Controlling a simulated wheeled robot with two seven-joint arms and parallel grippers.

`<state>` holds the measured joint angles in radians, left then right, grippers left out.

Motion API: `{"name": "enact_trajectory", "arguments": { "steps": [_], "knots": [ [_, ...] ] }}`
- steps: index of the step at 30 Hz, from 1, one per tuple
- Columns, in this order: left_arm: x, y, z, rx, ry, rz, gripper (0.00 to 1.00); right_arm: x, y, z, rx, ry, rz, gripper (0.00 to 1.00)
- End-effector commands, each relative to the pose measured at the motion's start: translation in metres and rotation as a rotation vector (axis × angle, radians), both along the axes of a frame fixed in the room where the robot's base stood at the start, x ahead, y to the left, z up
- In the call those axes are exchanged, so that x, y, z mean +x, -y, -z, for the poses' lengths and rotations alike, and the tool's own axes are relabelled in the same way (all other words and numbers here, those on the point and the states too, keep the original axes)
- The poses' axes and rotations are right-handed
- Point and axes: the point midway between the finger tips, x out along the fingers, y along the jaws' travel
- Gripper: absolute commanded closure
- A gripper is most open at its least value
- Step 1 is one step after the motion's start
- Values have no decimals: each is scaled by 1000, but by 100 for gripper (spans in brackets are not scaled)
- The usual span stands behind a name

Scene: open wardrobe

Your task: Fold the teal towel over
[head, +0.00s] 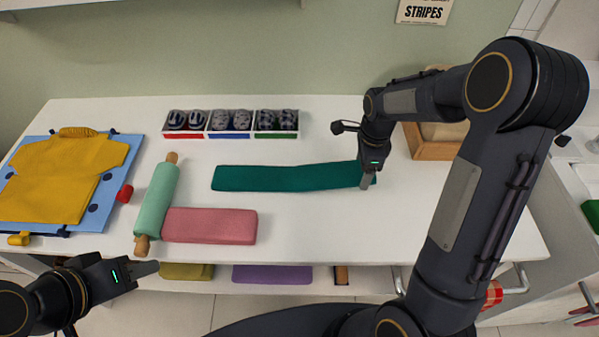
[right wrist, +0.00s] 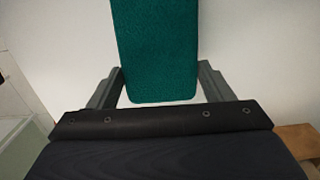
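The teal towel (head: 285,177) lies as a long flat strip across the middle of the white table. My right gripper (head: 368,180) points down at the towel's right end. In the right wrist view the towel (right wrist: 157,45) reaches between the spread fingers of this gripper (right wrist: 160,88), one finger beside each long edge. I cannot tell whether the fingers touch the edges. My left gripper (head: 148,268) is off the table's front edge at lower left, away from the towel; its finger opening is not clear side-on.
A pink folded towel (head: 210,226) and a green rolling pin (head: 157,202) lie left of and in front of the teal towel. Boxes of rolled items (head: 231,123) stand behind it. A wooden box (head: 432,142) is behind my right gripper.

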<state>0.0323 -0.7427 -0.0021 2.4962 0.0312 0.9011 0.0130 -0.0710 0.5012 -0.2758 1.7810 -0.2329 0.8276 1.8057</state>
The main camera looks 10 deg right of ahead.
Motion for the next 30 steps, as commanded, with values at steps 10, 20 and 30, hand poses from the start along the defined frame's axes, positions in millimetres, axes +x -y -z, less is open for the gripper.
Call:
{"name": "enact_trajectory", "arguments": {
  "steps": [10,20,30],
  "knots": [
    [0,0,-3,0,0,0,64,1,0,-3,-15,-2,1,31],
    [0,0,-40,0,0,0,64,4,-13,-35,-167,-41,-6,31],
    [0,0,-43,0,0,0,64,4,-15,-39,-221,-54,2,31]
  ]
}}
